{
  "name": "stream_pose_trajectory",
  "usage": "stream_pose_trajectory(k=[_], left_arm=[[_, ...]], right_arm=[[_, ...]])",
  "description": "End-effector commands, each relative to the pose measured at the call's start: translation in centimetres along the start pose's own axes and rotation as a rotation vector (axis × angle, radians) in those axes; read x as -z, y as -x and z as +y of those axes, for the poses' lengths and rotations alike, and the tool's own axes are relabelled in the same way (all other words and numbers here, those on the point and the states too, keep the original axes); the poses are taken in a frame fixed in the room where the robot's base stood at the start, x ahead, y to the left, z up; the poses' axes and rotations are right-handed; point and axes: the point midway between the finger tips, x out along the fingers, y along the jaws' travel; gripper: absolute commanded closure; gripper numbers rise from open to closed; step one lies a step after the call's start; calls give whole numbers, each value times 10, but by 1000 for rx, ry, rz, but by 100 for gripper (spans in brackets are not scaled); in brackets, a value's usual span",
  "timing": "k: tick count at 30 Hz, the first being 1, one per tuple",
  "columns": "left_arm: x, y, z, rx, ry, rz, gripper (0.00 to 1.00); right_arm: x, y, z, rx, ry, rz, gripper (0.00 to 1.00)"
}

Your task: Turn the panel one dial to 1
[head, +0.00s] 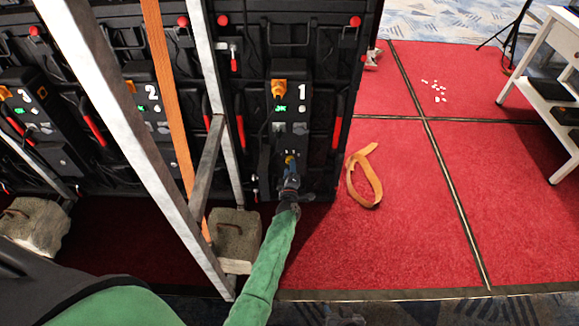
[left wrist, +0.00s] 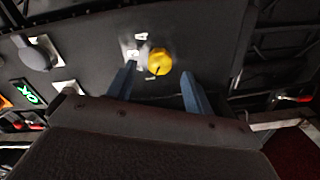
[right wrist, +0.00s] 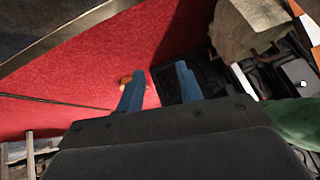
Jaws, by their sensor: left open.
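Panel one (head: 290,125) is the black box marked "1" with a green lit display. Its yellow dial (head: 289,159) sits low on the box, just beyond my left gripper (head: 289,173). In the left wrist view the round yellow dial (left wrist: 159,60) lies ahead of and between the two fingers of my open left gripper (left wrist: 157,78). The fingers appear apart from the dial. A dark mark shows on the dial; small white labels sit beside it, too blurred to read. My right gripper (right wrist: 160,84) is open and empty over the red floor.
Grey metal frame bars (head: 150,140) and a concrete block (head: 236,236) stand left of my left arm. A grey knob (left wrist: 37,54) sits on the box left of the dial. An orange strap (head: 364,177) lies on the clear red carpet (head: 430,220) at right.

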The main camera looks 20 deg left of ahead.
Motion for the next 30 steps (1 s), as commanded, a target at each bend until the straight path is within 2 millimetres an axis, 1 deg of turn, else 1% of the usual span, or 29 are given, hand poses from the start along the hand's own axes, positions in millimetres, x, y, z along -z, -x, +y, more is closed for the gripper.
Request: stream_pose_trajectory(k=[1,6,12,18,30], left_arm=[[1,8,1,2,-1,-1,48],[0,31,2,1,-1,0,48],[0,50,0,1,0,0,48],[0,58,0,1,0,0,48],[0,58,0,1,0,0,48]], right_arm=[[8,9,-3,2,0,-7,64],[25,32,-9,8,1,-38,64],[39,50,-14,13,3,-63,64],[43,57,-16,15,3,-74,64],[43,57,-16,16,3,-75,64]])
